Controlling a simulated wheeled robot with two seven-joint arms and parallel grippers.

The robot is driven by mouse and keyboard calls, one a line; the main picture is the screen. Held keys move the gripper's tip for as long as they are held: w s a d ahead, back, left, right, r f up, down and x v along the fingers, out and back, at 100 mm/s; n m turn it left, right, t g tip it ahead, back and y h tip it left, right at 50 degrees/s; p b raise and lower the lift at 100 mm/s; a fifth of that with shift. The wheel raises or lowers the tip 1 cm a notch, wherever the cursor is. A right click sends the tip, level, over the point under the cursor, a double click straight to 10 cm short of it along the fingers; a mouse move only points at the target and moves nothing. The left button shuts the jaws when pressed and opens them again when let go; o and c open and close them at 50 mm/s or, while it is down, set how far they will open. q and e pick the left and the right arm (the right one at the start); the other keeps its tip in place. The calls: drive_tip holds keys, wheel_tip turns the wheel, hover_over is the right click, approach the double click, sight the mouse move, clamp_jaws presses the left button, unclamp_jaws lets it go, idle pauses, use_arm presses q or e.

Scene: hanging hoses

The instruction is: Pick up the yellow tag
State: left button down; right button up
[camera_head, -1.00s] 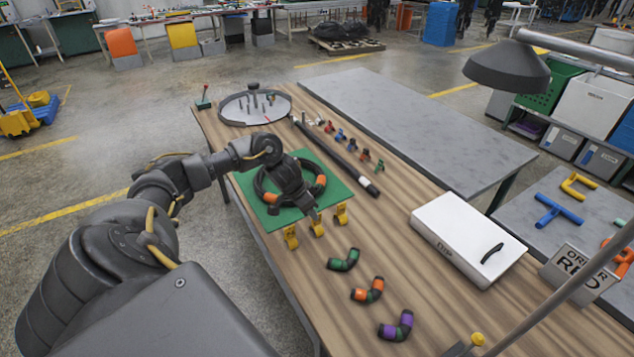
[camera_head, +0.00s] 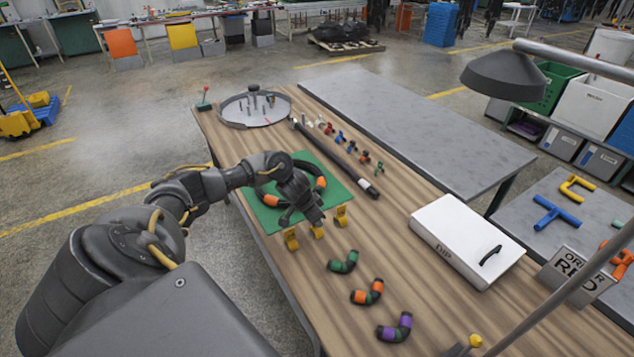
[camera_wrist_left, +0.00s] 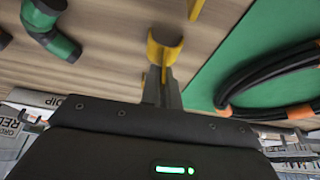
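Three small yellow tags stand in a row by the front edge of the green mat (camera_head: 335,191): a left tag (camera_head: 291,239), a middle tag (camera_head: 318,232) and a right tag (camera_head: 341,215). My left gripper (camera_head: 314,221) points down close above the middle tag and partly covers it. In the left wrist view, the dark fingers (camera_wrist_left: 163,88) reach toward a yellow tag (camera_wrist_left: 164,46), with their tips at its lower end. The fingers show nearly edge-on, so their gap and any grip are unclear. My right gripper is out of view.
A black hose ring with orange sleeves (camera_head: 320,180) lies on the mat near my gripper. Elbow pieces, the closest being green (camera_head: 344,262), lie in front. A white box (camera_head: 467,241) stands right. Bare wood lies between the tags and the box.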

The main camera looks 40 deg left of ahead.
use_arm(q)
drive_tip(key=shift+r, duration=0.1)
idle(0.3)
drive_tip(key=shift+r, duration=0.6)
drive_tip(key=s+a+r+b, duration=0.2)
drive_tip(key=a+r+b, duration=0.2)
drive_tip(key=a+r, duration=0.7)
drive_tip(key=a, duration=0.3)
drive_tip(key=shift+r+b, duration=0.3)
drive_tip(key=shift+r, duration=0.05)
drive_tip(key=shift+d, duration=0.15)
